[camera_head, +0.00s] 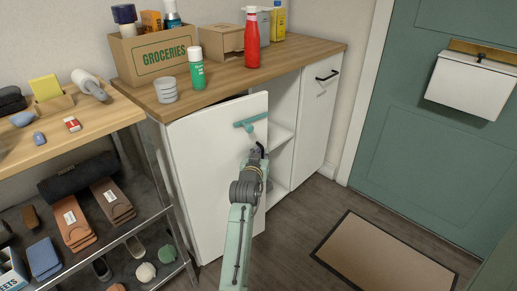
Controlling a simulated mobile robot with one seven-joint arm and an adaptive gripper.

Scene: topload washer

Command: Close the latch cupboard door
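The white cupboard door (212,165) is on the left part of the cabinet front, under the wooden counter. It stands ajar, its right edge out from the cabinet, and the open shelf space (284,130) shows beyond that edge. My gripper (250,121) is in front of the door's outer face, near its upper right corner. Whether it touches the door is unclear. My arm reaches up from the bottom and hides part of the door's right side.
A second white door (313,118) with a black handle (328,76) is shut at the right. The counter (220,80) holds a groceries box and bottles. A shelf rack (85,125) stands close on the left. Open floor and a mat (385,258) lie to the right.

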